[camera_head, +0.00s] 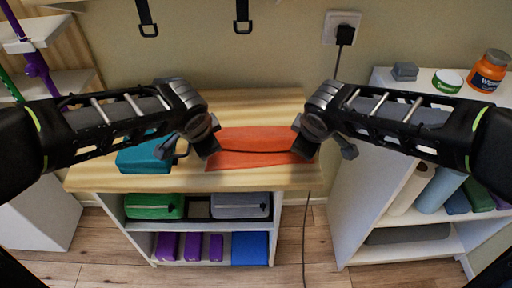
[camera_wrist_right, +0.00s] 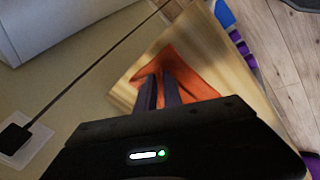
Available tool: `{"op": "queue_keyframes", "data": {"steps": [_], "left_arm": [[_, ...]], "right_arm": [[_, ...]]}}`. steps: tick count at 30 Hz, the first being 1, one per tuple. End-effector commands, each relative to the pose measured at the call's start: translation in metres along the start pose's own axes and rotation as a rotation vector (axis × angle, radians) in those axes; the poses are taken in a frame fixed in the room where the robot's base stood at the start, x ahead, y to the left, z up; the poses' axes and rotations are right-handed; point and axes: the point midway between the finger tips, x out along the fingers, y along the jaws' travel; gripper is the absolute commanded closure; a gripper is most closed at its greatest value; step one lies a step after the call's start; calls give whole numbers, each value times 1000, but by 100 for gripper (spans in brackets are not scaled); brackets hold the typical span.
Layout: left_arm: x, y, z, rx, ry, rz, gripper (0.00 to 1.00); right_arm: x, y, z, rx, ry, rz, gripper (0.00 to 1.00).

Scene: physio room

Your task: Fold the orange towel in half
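The orange towel (camera_head: 262,136) lies on the wooden top of a low shelf unit. A dark line runs across it from one gripper to the other, like the edge of a raised or folded part. My left gripper (camera_head: 212,150) is at its left end and appears shut on it. My right gripper (camera_head: 302,150) is at its right end. In the right wrist view, the right fingers (camera_wrist_right: 160,92) are close together, with the orange cloth (camera_wrist_right: 192,72) rising in a peak around their tips. The gripped cloth edges are largely hidden behind the fingers.
A teal case (camera_head: 143,158) sits on the wooden top (camera_head: 120,180) left of the towel. A white shelf (camera_head: 362,190) with bottles and rolls stands at right. A cable hangs from a wall socket (camera_head: 341,27) behind the right arm. Straps hang on the wall above.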

Motion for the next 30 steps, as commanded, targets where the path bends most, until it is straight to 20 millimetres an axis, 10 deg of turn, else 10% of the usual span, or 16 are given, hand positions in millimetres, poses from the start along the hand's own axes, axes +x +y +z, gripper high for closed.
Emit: {"op": "queue_keyframes", "data": {"steps": [16,30], "left_arm": [[-6,-1,-2,1,3,-1,60],[-82,4,1,1,6,-2,60]], "right_arm": [[-7,1,-2,0,4,2,60],[-82,-4,1,-1,7,3,60]]}}
